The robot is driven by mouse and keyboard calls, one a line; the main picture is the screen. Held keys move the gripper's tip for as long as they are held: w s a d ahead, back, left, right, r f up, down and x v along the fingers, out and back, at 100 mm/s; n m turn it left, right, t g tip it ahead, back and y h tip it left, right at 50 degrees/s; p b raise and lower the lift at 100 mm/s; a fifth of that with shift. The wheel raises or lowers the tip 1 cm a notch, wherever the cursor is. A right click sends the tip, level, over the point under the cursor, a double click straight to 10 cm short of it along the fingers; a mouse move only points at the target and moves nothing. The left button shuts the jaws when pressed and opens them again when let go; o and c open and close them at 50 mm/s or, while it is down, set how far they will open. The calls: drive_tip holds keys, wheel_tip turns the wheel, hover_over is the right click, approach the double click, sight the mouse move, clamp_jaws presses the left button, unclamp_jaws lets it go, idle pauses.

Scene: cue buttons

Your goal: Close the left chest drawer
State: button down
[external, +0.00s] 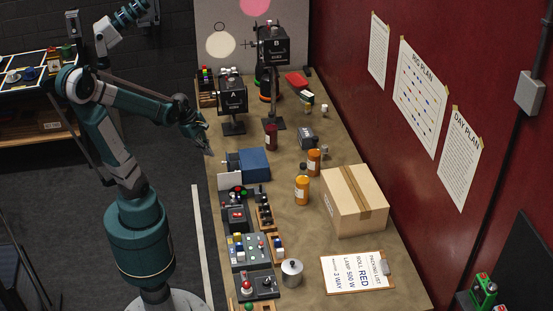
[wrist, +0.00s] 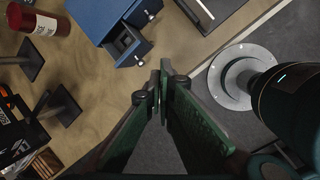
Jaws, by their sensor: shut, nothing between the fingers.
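A blue chest (external: 254,163) stands on the workbench, near its left edge. It also shows in the wrist view (wrist: 92,14). One of its drawers (wrist: 131,50) is pulled out, its dark inside visible and a small metal knob on its front. Another drawer beside it, with a knob (wrist: 150,15), looks flush with the chest. In the external view the open drawer (external: 233,161) sticks out toward my arm. My gripper (external: 207,150) is shut and empty, left of the drawer at the bench edge. In the wrist view its fingertips (wrist: 161,72) are close to the drawer front, apparently apart from it.
A white card (external: 230,180) and button panels (external: 243,250) stand nearer on the bench. Black lamp boxes A (external: 232,95) and B (external: 273,47) stand farther back.

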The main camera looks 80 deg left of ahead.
sight(237, 162)
drive_tip(key=s+a+n+p, duration=0.2)
drive_tip(key=s+a+n, duration=0.3)
drive_tip(key=n, duration=0.2)
drive_tip(key=shift+s+a+n+p, duration=0.25)
drive_tip(key=shift+a+n+p, duration=0.05)
drive_tip(key=shift+p, duration=0.05)
drive_tip(key=shift+w+f, duration=0.1)
drive_tip(key=shift+f, duration=0.15)
drive_tip(key=shift+d+b+x, duration=0.2)
drive_tip(key=shift+b+x, duration=0.95)
drive_tip(key=shift+x, duration=3.7)
drive_tip(key=shift+w+d, duration=0.2)
drive_tip(key=shift+w, duration=1.75)
drive_tip(key=shift+w+b, duration=0.7)
drive_tip(key=shift+w, duration=2.1)
drive_tip(key=shift+w+r, duration=0.15)
drive_tip(key=shift+w, duration=0.1)
